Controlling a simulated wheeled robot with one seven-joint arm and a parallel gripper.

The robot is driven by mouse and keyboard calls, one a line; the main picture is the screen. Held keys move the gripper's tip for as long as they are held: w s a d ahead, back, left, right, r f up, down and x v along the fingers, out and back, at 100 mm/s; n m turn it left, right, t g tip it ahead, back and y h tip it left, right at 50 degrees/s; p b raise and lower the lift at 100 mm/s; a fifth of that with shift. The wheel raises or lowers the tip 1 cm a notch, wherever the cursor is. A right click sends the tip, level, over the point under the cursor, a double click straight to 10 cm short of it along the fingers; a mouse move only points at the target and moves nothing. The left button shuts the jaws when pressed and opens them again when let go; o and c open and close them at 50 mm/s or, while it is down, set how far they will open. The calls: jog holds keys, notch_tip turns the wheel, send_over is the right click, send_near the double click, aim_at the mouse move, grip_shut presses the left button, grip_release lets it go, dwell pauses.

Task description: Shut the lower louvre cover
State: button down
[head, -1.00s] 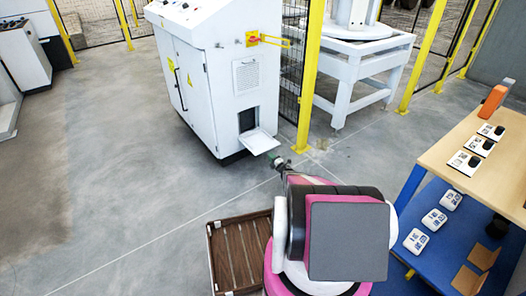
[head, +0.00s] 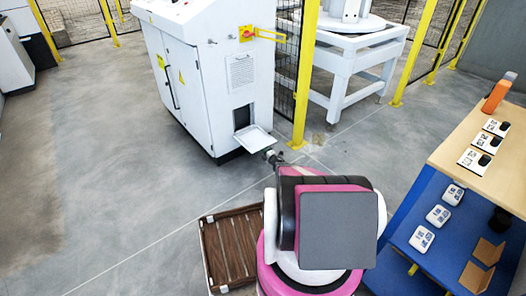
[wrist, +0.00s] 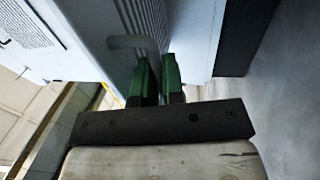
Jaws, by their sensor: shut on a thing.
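The lower louvre cover (head: 254,139) is a pale flap folded down and outward at the foot of the white cabinet (head: 229,113). It stands open, and a dark opening (head: 241,117) shows above it. My gripper (head: 271,155) is at the cover's outer right corner. In the wrist view, the green fingers of my gripper (wrist: 158,68) are shut on the cover's grey bar handle (wrist: 136,43). The ribbed louvre face (wrist: 145,20) shows behind the handle. The fingers partly hide the handle's near end.
An upper louvre panel (head: 241,70) is closed above the opening. A yellow post (head: 304,80) and mesh fence stand right of the cabinet. A slatted crate (head: 229,249) lies near my base at lower left. A workbench (head: 485,160) is at right. Floor left of the cabinet is clear.

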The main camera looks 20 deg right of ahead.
jog(key=shift+s+r, duration=0.15)
jog(key=shift+r, duration=0.4)
jog(key=r+g, duration=0.1)
jog(key=r, duration=0.1)
jog(key=r+g+h, duration=0.1)
jog(key=r+g, duration=0.1)
jog(key=r, duration=0.1)
jog(key=r+g, duration=0.1)
jog(key=r, duration=0.2)
jog(key=shift+w+a+h, duration=0.15)
jog(key=shift+w+h, duration=0.2)
jog(key=shift+h, duration=0.05)
jog(key=shift+w+a+r+g, duration=0.1)
jog(key=shift+w+r+g, duration=0.1)
jog(key=shift+r+g, duration=0.25)
jog(key=shift+w+r+g, duration=0.15)
jog(key=shift+r+g, duration=0.2)
jog(key=shift+r, duration=0.15)
jog(key=shift+w+a+r, duration=0.1)
jog(key=shift+w+r, duration=0.15)
jog(key=shift+r, duration=0.3)
jog(key=w+a+r+g+h, duration=0.1)
jog(key=w+a+r, duration=0.4)
jog(key=w+r, duration=0.6)
jog(key=shift+w+a+r+g, duration=0.25)
jog(key=shift+w+g, duration=0.65)
jog(key=shift+w, duration=1.1)
jog(key=c, duration=1.6)
grip_release()
